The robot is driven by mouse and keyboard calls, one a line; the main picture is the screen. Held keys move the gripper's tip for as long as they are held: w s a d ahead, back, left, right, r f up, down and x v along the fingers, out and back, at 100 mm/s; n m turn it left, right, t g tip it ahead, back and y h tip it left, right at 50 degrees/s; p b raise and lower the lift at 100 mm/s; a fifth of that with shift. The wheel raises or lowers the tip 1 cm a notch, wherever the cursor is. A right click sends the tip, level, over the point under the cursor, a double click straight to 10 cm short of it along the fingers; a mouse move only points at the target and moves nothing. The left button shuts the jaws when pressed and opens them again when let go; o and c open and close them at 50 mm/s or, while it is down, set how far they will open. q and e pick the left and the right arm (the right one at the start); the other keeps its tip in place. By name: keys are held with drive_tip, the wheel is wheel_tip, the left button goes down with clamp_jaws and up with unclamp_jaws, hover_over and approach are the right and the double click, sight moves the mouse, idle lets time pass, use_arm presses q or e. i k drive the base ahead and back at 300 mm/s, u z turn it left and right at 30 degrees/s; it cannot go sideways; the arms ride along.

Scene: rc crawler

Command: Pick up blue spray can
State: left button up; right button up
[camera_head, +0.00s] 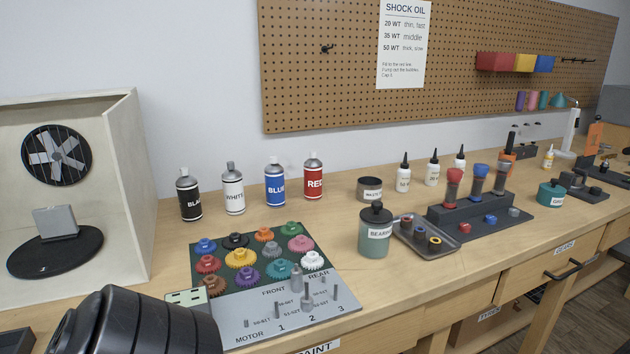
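The blue spray can (275,183) stands upright on the wooden workbench near the wall, with a grey cap and the label BLUE. It is third in a row of spray cans, between the white can (233,190) and the red can (313,177). The black can (189,196) stands at the row's left end. Nothing covers the blue can. A dark rounded part at the lower left is mine. No gripper fingers show in the view.
A gear board (213,317) with several coloured gears lies in front of the cans. A spray booth (122,150) with a fan stands at left. A BEARING jar (375,245) and a waste tin (369,190) stand to the right. Bare bench lies around the cans.

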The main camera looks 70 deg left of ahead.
sight(274, 176)
drive_tip(key=i, duration=0.4)
drive_tip(key=u, duration=3.3)
